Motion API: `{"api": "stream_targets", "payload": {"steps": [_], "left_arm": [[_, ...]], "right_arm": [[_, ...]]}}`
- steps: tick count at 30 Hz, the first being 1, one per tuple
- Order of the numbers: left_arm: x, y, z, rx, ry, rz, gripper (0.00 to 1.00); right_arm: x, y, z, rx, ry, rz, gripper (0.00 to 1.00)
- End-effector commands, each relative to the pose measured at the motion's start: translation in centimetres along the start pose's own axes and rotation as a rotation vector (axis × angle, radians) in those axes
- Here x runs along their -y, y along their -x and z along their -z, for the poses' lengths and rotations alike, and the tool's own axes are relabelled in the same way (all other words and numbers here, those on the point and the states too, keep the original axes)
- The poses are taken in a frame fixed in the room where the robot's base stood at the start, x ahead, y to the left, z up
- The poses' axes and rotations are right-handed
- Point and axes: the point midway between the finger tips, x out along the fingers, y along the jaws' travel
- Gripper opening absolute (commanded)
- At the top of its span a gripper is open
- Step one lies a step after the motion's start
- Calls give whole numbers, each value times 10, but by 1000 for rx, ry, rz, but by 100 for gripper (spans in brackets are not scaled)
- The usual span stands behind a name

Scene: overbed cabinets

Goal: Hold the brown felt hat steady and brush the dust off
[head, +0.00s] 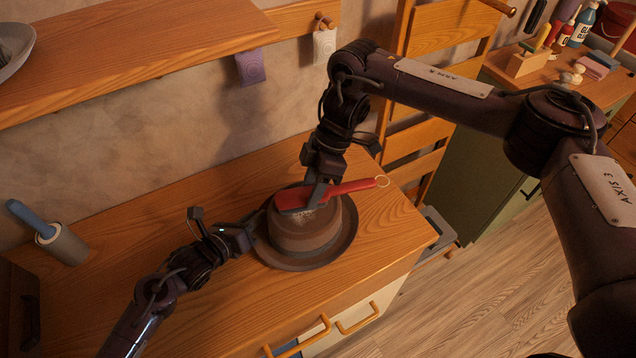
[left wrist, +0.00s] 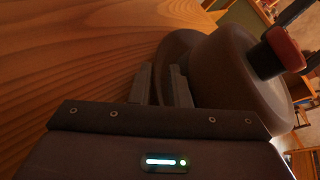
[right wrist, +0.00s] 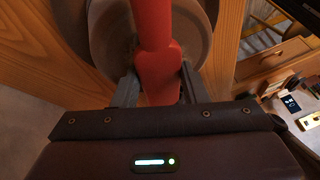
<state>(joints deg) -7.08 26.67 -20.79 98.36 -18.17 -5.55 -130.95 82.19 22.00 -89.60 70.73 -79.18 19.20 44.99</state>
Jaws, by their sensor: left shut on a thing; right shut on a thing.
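The brown felt hat (head: 305,238) sits upright, brim down, on the wooden cabinet top. Pale dust shows on its crown near the brush. My left gripper (head: 250,238) is shut on the left part of the hat's brim; the brim between its fingers also shows in the left wrist view (left wrist: 174,55). My right gripper (head: 318,192) is shut on the red brush (head: 345,187), above the hat. The brush head lies over the crown, seemingly touching it. The red brush handle fills the gap between the fingers in the right wrist view (right wrist: 157,50).
A lint roller (head: 62,243) with a blue handle stands at the left of the cabinet top (head: 180,215). A wooden shelf (head: 130,50) overhangs the back. A ladder-like wooden rack (head: 425,100) and a green cabinet (head: 480,170) stand to the right.

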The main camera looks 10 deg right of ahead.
Motion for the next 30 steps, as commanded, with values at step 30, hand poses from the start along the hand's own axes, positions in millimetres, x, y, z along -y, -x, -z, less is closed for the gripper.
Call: {"api": "stream_targets", "payload": {"steps": [30], "left_arm": [[-2,0,1,-3,-1,-4,0]], "right_arm": [[7,-11,15,0,-3,0,11]]}}
